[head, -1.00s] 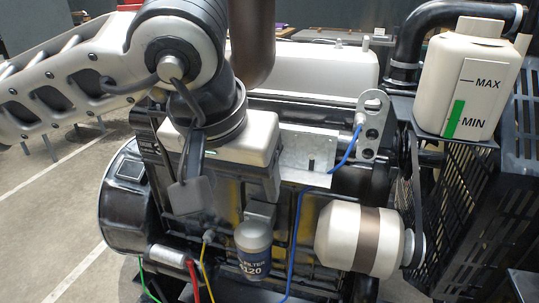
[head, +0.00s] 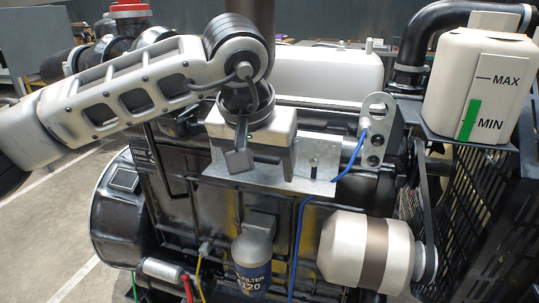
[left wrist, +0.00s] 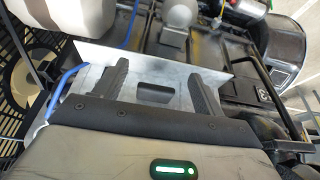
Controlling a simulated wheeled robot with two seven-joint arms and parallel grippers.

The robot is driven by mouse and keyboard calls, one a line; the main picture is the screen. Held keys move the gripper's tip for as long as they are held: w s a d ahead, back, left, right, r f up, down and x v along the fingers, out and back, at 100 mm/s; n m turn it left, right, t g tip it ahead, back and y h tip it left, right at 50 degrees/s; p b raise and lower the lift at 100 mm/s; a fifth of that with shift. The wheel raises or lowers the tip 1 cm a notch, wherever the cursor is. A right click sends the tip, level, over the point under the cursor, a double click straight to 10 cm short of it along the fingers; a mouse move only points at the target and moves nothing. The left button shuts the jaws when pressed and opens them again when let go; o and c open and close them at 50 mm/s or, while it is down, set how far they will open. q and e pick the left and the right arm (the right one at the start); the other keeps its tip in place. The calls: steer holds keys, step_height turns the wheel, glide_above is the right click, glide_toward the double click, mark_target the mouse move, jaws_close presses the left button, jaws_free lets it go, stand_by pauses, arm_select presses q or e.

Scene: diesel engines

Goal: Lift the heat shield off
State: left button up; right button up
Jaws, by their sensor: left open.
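The heat shield (head: 317,162) is a bent, bare silver sheet on the upper side of the engine, below the white cover. It also shows in the left wrist view (left wrist: 175,60), with a dark opening near its middle. My left gripper (head: 265,160) is over its left part in the head view and hides that part. In the left wrist view the two dark fingers of my left gripper (left wrist: 157,75) are spread apart over the sheet, one on each side of the opening. Whether they touch it I cannot tell. My right gripper is not in view.
A grey lifting bracket (head: 377,130) and a blue cable (head: 349,157) stand close to the shield's right end. A coolant bottle (head: 480,85), black radiator guard (head: 490,200), cream cylinder (head: 365,250) and filter (head: 252,262) surround it. A brown vertical pipe (head: 252,12) rises behind my arm.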

mark_target(266, 158)
arm_select(q)
steer(key=w, duration=0.2)
steer(key=w+d+f, duration=0.1)
steer(key=shift+f, duration=0.1)
jaws_close()
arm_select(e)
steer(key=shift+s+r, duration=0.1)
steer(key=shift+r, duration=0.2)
arm_select(q)
steer(key=shift+r, duration=0.2)
steer(key=shift+r, duration=0.25)
steer(key=s+a+b, duration=0.1)
steer(key=s+a, duration=0.1)
steer(key=s, duration=0.6)
steer(key=s+a, duration=0.3)
steer(key=s, duration=0.6)
steer(key=shift+a+b, duration=0.3)
steer(key=shift+b, duration=0.1)
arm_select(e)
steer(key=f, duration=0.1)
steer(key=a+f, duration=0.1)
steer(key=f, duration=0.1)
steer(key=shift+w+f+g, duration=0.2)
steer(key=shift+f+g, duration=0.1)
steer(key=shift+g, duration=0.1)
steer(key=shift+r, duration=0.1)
